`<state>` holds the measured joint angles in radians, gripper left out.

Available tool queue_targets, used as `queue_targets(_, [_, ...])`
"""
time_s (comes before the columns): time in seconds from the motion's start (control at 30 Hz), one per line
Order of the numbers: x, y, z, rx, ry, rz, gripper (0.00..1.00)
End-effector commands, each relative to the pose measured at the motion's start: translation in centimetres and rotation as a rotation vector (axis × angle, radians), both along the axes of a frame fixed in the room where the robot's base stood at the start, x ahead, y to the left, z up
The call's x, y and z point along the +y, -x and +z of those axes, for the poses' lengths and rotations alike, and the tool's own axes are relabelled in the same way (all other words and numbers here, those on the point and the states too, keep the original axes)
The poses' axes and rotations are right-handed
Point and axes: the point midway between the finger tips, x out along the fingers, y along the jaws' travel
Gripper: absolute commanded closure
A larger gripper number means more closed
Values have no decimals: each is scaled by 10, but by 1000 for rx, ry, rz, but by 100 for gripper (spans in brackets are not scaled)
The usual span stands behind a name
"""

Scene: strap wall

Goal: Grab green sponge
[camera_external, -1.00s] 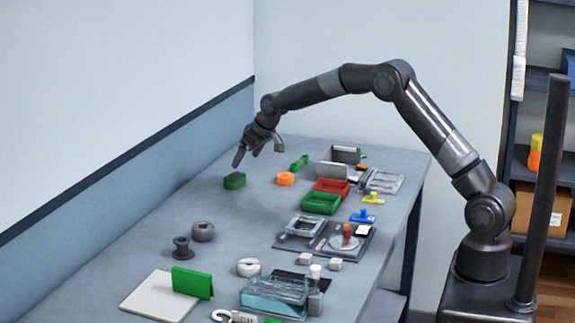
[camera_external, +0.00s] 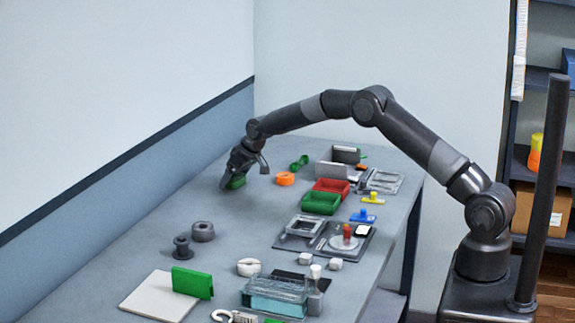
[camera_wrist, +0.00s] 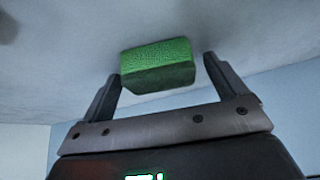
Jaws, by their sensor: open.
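The green sponge (camera_external: 237,183) is a small block lying on the grey table near the wall, partly hidden by my gripper in the external view. In the wrist view the green sponge (camera_wrist: 158,66) shows between and just beyond the fingertips. My gripper (camera_external: 245,178) is low over the table at the sponge, with its fingers spread. In the wrist view my gripper (camera_wrist: 162,68) is open. A gap shows between the sponge and the right finger; the left finger is close to the sponge's left side.
An orange ring (camera_external: 285,179) and a green strap-like piece (camera_external: 299,163) lie to the right of the sponge. Green (camera_external: 320,203) and red (camera_external: 331,187) trays stand farther right. Grey spools (camera_external: 182,247) stand nearer the camera. The table between spools and sponge is clear.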

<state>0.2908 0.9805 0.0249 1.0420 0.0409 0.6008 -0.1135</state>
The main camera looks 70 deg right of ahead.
Motion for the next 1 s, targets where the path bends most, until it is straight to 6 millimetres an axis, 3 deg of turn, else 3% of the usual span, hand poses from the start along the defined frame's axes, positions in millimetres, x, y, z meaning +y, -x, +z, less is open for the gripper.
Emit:
queue_targets(0.23, [0, -1, 0, -1, 0, 0, 10])
queue_targets(0.8, [0, 0, 0, 0, 0, 0, 57])
queue_targets(1.0, [0, 0, 0, -1, 0, 0, 58])
